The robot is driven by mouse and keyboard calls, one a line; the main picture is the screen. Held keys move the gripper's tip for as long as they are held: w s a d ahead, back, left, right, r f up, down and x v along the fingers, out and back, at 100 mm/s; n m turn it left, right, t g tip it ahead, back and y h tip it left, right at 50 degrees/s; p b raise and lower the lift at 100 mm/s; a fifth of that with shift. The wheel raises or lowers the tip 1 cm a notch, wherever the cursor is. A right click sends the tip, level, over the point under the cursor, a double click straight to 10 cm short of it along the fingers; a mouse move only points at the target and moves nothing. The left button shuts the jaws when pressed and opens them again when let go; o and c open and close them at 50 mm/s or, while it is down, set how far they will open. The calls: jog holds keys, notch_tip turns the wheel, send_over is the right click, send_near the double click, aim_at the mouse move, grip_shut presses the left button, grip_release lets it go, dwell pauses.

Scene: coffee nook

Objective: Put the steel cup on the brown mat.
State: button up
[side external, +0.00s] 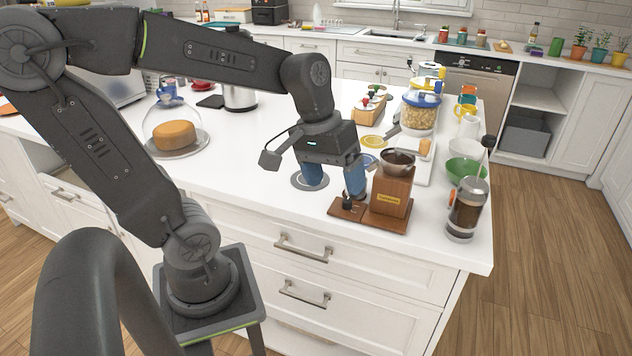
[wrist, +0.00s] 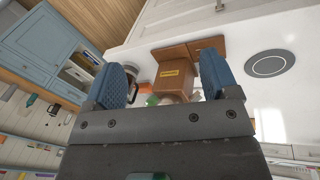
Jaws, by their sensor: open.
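My gripper (side external: 335,188) is open, its two blue fingers pointing down at the counter's front edge, left of the wooden coffee grinder (side external: 390,198). Nothing shows held between the fingers in the wrist view (wrist: 165,68). A flat brown square (side external: 338,208) lies against the grinder's left side with a small dark object on it; it may be the brown mat, but I cannot tell it surely from the grinder's base. I cannot pick out a separate steel cup; a steel bowl (side external: 398,160) sits on top of the grinder. The grinder also shows in the wrist view (wrist: 172,80).
A grey disc (wrist: 269,64) lies flat on the counter, behind the left finger in the side view. A glass press (side external: 466,210) and a green bowl (side external: 465,172) stand right of the grinder. A glass dome over a cheese (side external: 174,134) stands left.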

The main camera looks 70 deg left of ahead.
jog(key=s+d+m+t, duration=0.1)
jog(key=m, duration=0.1)
jog(key=s+d+r+m+t+y, duration=0.1)
jog(key=s+m, duration=0.1)
jog(key=s+d+m+t, duration=0.1)
jog(key=shift+s+d+r+m+y, duration=0.1)
jog(key=shift+s+r+m+y, duration=0.15)
jog(key=shift+r+m+y, duration=0.15)
jog(key=shift+c, duration=0.5)
dwell(1.2)
